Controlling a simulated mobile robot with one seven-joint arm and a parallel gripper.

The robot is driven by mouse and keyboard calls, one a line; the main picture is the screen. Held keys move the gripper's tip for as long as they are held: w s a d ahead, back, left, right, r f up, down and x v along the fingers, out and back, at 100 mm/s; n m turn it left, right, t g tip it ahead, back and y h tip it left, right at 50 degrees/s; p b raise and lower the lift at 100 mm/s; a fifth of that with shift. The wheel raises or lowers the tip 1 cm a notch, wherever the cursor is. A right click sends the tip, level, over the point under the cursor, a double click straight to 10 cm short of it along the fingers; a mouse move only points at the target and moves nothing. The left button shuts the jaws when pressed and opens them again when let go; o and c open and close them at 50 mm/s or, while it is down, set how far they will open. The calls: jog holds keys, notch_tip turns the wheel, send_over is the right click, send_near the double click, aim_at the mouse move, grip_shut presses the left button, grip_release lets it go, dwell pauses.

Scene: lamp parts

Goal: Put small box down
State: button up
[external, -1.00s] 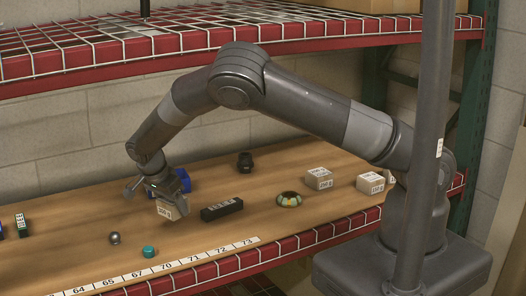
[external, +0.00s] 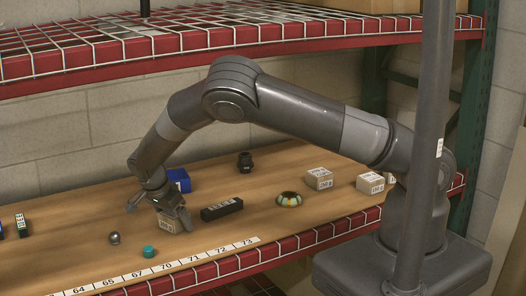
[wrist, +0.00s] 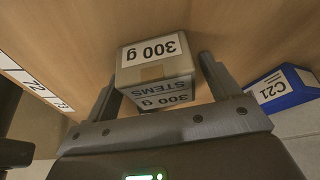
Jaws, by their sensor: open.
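The small box (wrist: 155,58) is a tan carton with white labels reading "300 g" and "STEMS". In the wrist view it sits between the two fingers of my gripper (wrist: 160,85), with gaps on both sides. In the external view the small box (external: 167,225) is at the wooden shelf surface, partly hidden by my gripper (external: 158,209). My gripper is open around it, fingers pointing down and tilted.
A black box (external: 222,209) lies just right of my gripper. A blue bin (external: 179,180) stands behind it. A grey ball (external: 114,238) and a teal cap (external: 149,252) are in front. Two cartons (external: 319,179) (external: 370,183) stand at right. A wire shelf (external: 150,45) is overhead.

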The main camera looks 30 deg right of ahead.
aim_at(165, 217)
jog(key=v, duration=0.8)
jog(key=shift+d, duration=0.1)
dwell(0.4)
